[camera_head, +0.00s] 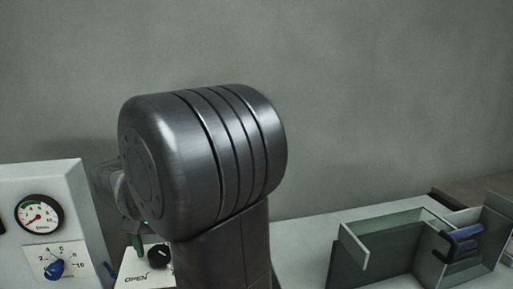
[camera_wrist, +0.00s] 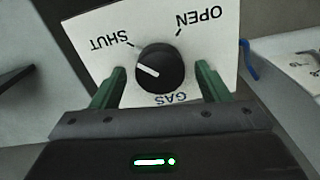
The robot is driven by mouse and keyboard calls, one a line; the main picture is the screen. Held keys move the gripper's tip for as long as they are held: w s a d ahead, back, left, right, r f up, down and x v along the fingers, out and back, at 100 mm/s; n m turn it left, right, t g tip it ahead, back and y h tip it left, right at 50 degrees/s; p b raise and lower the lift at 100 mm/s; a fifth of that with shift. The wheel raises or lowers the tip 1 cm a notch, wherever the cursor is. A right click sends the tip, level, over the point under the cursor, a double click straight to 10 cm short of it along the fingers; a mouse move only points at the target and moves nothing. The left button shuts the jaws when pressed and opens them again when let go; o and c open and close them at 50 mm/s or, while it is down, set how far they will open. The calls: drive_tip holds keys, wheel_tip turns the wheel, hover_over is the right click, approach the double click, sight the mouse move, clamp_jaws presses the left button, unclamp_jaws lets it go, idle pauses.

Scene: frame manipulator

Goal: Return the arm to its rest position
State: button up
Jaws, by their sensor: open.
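My gripper (camera_wrist: 160,68) is open, with its two green fingers apart on either side of a black knob (camera_wrist: 162,76) in the wrist view. I cannot tell whether they touch it. The knob sits on a white plate (camera_wrist: 205,48) marked SHUT, OPEN and GAS, and its white mark points to the left, on the SHUT side. In the head view, my dark arm fills the middle and hides most of the gripper. One green finger (camera_head: 138,243) shows there beside the black knob (camera_head: 160,256).
A white panel with a round gauge (camera_head: 40,214) and a blue dial (camera_head: 54,268) stands at left in the head view. An open grey-green box (camera_head: 385,262) with a blue-handled item (camera_head: 462,238) is at right. A plain grey wall (camera_head: 390,90) rises behind.

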drive_tip(key=m+b, duration=0.1)
drive_tip(key=m, duration=0.3)
idle(0.6)
